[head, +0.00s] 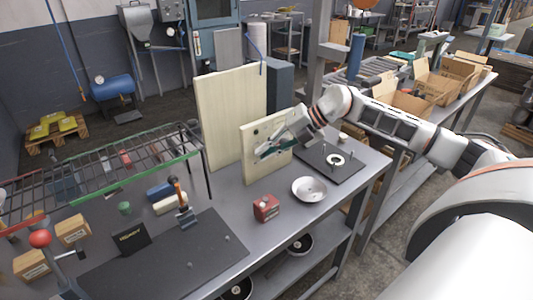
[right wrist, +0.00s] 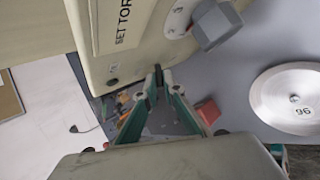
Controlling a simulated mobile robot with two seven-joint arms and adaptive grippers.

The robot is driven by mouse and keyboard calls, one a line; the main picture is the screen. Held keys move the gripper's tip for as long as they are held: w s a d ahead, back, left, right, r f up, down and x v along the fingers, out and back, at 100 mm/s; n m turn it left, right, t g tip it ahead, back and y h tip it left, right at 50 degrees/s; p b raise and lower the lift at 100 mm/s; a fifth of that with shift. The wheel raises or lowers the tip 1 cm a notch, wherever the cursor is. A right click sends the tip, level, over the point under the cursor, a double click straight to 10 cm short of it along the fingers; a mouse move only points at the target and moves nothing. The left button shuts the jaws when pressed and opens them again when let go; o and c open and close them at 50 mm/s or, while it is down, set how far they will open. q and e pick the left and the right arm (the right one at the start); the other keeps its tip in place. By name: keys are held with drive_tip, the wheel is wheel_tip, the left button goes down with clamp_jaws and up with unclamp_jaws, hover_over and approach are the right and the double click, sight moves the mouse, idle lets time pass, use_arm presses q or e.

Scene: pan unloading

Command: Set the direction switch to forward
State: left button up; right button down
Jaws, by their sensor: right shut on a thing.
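The cream control box (head: 264,177) stands upright on the grey bench, in front of a taller cream panel. In the right wrist view its face (right wrist: 120,65) carries a label, partly cut off, reading "SET TOR", and a grey hexagonal knob (right wrist: 214,22). My right gripper (head: 258,157) is at the box's front face. In the right wrist view its fingertips (right wrist: 157,76) are closed together near the box's edge, around a small dark piece that seems to be the direction switch. The fingers hide most of it, so its setting cannot be read. My left gripper is not in view.
A pale round dish (head: 309,189) and a red box (head: 265,208) stand in front of the control box. A dark plate with a ring (head: 335,159) lies to its right. A wire rack (head: 110,172) and a dark mat (head: 160,262) take up the left.

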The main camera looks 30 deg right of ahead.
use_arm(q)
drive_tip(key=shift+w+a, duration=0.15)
use_arm(e)
drive_tip(key=shift+w+r, duration=0.1)
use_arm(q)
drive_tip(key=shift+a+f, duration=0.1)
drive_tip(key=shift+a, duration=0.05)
use_arm(e)
drive_tip(key=shift+g, duration=0.4)
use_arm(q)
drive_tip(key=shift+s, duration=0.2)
use_arm(e)
drive_tip(key=c, duration=2.4)
unclamp_jaws()
drive_tip(key=shift+c, duration=0.2)
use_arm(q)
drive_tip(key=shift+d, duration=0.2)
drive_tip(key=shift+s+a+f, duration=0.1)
use_arm(e)
drive_tip(key=shift+d, duration=0.1)
drive_tip(key=v, duration=0.7)
drive_tip(key=shift+r, duration=0.25)
